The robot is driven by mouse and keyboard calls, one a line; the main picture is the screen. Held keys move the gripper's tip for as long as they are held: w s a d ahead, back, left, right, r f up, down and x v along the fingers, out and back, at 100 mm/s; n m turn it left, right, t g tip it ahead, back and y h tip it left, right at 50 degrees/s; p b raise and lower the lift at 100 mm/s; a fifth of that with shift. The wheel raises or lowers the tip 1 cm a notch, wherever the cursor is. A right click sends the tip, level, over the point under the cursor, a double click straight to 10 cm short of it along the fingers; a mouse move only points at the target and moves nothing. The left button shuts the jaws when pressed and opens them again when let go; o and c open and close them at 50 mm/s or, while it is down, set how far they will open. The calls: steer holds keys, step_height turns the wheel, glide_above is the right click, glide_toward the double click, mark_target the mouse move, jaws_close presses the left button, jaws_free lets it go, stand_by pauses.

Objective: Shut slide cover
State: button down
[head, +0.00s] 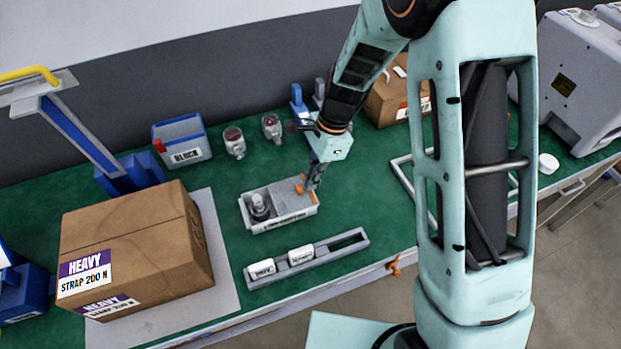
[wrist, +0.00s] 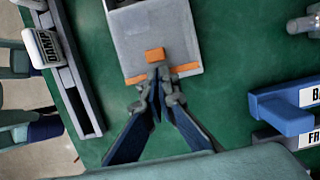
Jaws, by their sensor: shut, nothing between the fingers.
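A light grey box (head: 283,224) stands on the green bench. Its left part is open and shows a dark round pump part (head: 259,206) inside. A pale slide cover (head: 286,191) lies over the right part of the box, with an orange tab (head: 299,188) near its right end. The wrist view shows the cover (wrist: 153,30) close up, with its orange tab (wrist: 155,55) just ahead of the fingertips. My gripper (head: 311,186) is shut and empty at the right end of the box. In the wrist view its fingertips (wrist: 158,76) are beside the tab; contact is unclear.
A grey rail (head: 325,254) with two white labelled blocks lies in front of the box. A heavy carton (head: 135,250) stands at left. Two small jars (head: 234,142) and a blue-grey bin (head: 182,141) are behind. Blue labelled holders (wrist: 285,112) are at right in the wrist view.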

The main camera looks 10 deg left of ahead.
steer(key=w+d, duration=0.1)
steer(key=d, duration=0.2)
steer(key=shift+w, duration=0.35)
steer(key=v, duration=1)
